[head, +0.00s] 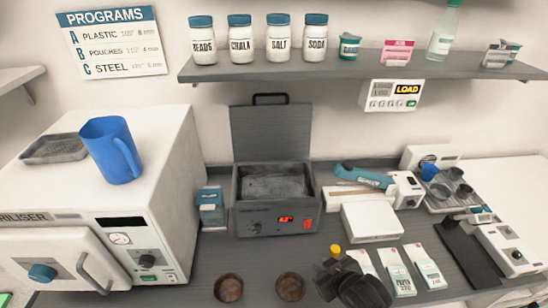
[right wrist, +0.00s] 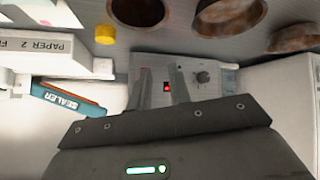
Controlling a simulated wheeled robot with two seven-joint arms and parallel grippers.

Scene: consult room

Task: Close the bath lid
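The bath (head: 245,222) is a grey box with a red display and a knob, standing mid-counter below the shelf. Its lid (head: 270,132) stands upright at the back edge, open, with a dark handle (head: 270,97) on top. The bath's inside is uncovered. My right gripper (head: 328,272) is low and right of the bath's front, apart from the lid. In the right wrist view its two fingers (right wrist: 163,85) are apart with nothing held between them; the bath's front panel (right wrist: 213,68) shows beyond. My left gripper is not in view.
Brown bowls (head: 229,288) stand in front of the bath. A small yellow item (head: 335,250) shows beside my right gripper. A blue box (head: 211,208) and the steriliser (head: 160,215) are at left; a white box (head: 370,222) and teal sealer (head: 362,177) are at right. The shelf (head: 350,70) overhangs behind.

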